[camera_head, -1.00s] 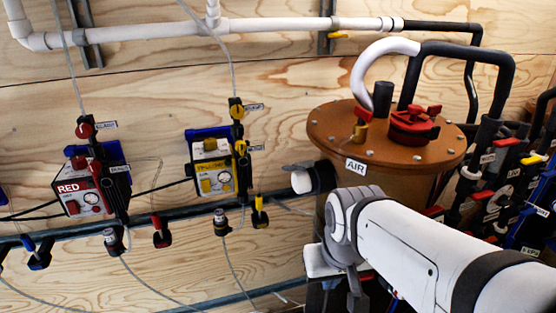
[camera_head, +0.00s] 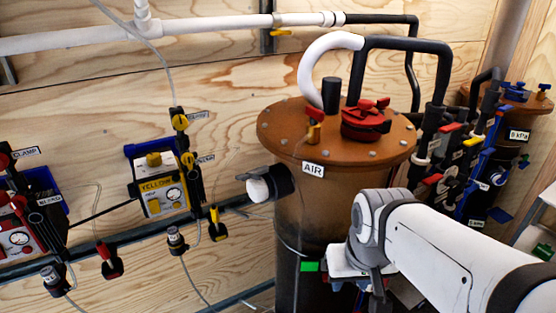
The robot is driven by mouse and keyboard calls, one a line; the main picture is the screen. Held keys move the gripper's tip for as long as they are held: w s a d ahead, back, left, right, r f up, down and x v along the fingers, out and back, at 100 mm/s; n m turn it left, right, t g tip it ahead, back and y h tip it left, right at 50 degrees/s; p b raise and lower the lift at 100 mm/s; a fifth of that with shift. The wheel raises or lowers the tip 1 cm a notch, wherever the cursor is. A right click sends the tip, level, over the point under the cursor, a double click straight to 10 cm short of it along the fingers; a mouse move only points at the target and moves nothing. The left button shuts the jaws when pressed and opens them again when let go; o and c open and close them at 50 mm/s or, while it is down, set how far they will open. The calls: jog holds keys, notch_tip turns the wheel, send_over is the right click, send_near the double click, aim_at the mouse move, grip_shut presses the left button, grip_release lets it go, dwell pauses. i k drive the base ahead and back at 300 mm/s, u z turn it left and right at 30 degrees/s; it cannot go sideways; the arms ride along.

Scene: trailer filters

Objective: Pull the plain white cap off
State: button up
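A plain white cap (camera_head: 258,189) sits on the end of a black fitting (camera_head: 281,181) that sticks out to the left from the side of the brown AIR vessel (camera_head: 290,225). A small grey lever shows just left of the cap. My gripper (camera_head: 362,285) is at the lower right, in front of the vessel, below and to the right of the cap and apart from it. Its fingers are mostly hidden by my white arm and cut by the bottom edge, so I cannot tell whether it is open or shut.
The vessel's brown lid carries a red knob (camera_head: 366,120) and a curved white and black pipe (camera_head: 325,62). A YELLOW box (camera_head: 160,190) hangs on the plywood wall to the left. Dark pipes and valves (camera_head: 465,150) crowd the right. A dark rail (camera_head: 140,240) runs below the cap.

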aim_at(258, 190)
jog(key=z, duration=2.6)
jog(key=k, duration=2.5)
jog(key=u, duration=0.55)
jog(key=i, duration=0.95)
jog(key=u, duration=0.05)
